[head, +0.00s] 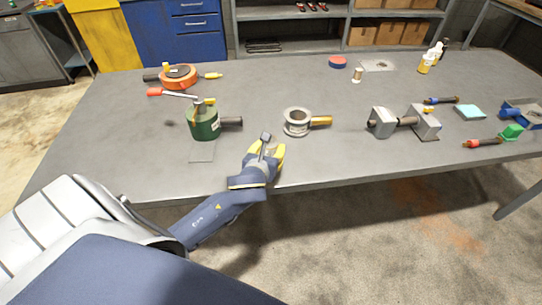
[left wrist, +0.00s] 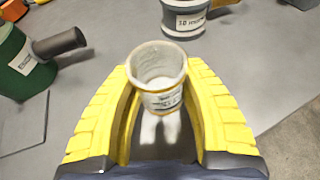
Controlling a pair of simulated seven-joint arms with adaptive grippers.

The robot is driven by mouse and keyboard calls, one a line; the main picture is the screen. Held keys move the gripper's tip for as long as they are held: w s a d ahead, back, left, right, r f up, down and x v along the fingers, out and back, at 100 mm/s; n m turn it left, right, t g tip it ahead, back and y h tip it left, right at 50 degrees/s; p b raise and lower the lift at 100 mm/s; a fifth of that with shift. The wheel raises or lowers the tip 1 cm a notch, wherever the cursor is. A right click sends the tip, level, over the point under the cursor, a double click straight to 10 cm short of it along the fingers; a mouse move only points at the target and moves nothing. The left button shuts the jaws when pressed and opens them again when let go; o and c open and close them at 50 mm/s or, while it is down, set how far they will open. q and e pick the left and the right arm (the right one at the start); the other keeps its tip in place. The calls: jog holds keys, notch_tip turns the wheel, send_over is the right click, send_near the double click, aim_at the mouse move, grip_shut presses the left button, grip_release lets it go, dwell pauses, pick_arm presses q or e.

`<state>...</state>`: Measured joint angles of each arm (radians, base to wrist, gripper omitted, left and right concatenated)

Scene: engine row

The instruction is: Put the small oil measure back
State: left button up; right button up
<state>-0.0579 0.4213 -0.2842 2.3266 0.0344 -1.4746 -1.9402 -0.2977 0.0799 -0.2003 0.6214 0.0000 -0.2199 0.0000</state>
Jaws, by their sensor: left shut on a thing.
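My left gripper (head: 267,150) is over the front part of the grey table, with its yellow fingers shut on the small oil measure (head: 265,137). In the left wrist view the small measure (left wrist: 160,72) is a pale grey metal cup with an open round mouth and a label band, upright between the fingers (left wrist: 165,125). I cannot tell whether its base touches the table. A larger grey measure (head: 290,127) with a brass-coloured handle stands just right of the gripper. A green measure (head: 203,127) with a dark handle stands to the left. My right gripper is not in view.
A flat grey square (head: 201,154) lies in front of the green measure. An orange round part (head: 180,83) lies at the back left. Grey blocks (head: 382,122) with a dark shaft stand to the right. The table (head: 300,170) is bare along its front edge.

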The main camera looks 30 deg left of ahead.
pick_arm(q)
jog(key=shift+f, duration=1.5)
jog(key=o, duration=1.2)
jog(key=shift+f, duration=0.15)
jog(key=shift+o, duration=0.2)
